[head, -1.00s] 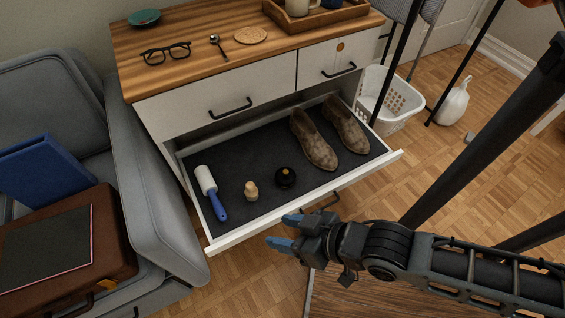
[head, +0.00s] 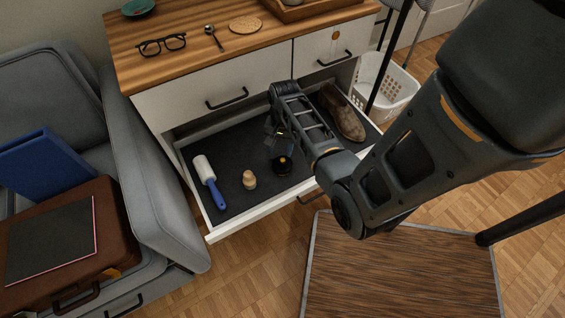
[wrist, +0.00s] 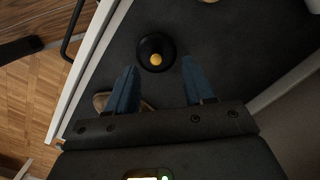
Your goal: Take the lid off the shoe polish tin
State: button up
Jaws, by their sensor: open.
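The shoe polish tin (head: 282,167) is a small, round, black tin on the dark liner of the open drawer (head: 228,224). In the wrist view the tin (wrist: 146,62) shows from above, with a yellow-orange knob or spot in its middle. I cannot tell the lid apart from the tin body. My gripper (wrist: 160,78) is open and empty, its two blue fingers apart and pointing toward the tin, which lies just beyond the fingertips. In the head view my gripper (head: 277,135) hangs over the drawer beside the tin, partly hidden by my arm.
A small wooden-coloured object (head: 249,180) and a lint roller (head: 209,181) with a blue handle lie left of the tin. A brown shoe (head: 342,112) lies to the right; the other is mostly hidden by my arm. The cabinet front (head: 190,108) rises behind the drawer.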

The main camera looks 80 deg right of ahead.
aim_at(282, 160)
jog(key=shift+m+y, duration=0.3)
jog(key=shift+m, duration=0.1)
jog(key=f, duration=0.2)
jog(key=f+b, duration=0.1)
jog(key=f, duration=0.1)
jog(key=d+f+b, duration=0.1)
jog(key=f, duration=0.1)
jog(key=shift+s+f, duration=0.3)
jog(key=shift+f, duration=0.1)
jog(key=shift+c, duration=0.3)
jog(key=shift+a, duration=0.1)
grip_shut()
